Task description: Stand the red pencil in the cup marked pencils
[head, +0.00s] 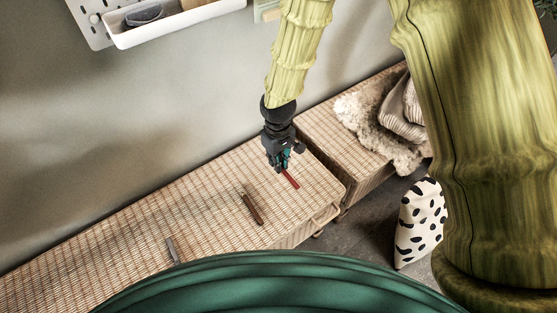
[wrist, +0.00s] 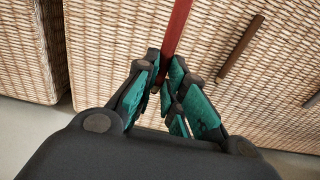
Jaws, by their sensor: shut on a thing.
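The red pencil (head: 291,180) is at the right part of the woven bench top in the head view. My gripper (head: 278,164) is shut on one end of it. In the wrist view the red pencil (wrist: 176,28) runs up from between the teal finger pads of my gripper (wrist: 166,82) to the top edge. I cannot tell whether the pencil touches the bench. I see no cup marked pencils in either view.
A brown stick (head: 252,207) and a grey stick (head: 173,250) lie on the woven bench (head: 210,200). A second bench (head: 325,130) holds a fluffy throw (head: 365,125). A white wall tray (head: 180,22) hangs above. A spotted cushion (head: 420,222) stands on the floor.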

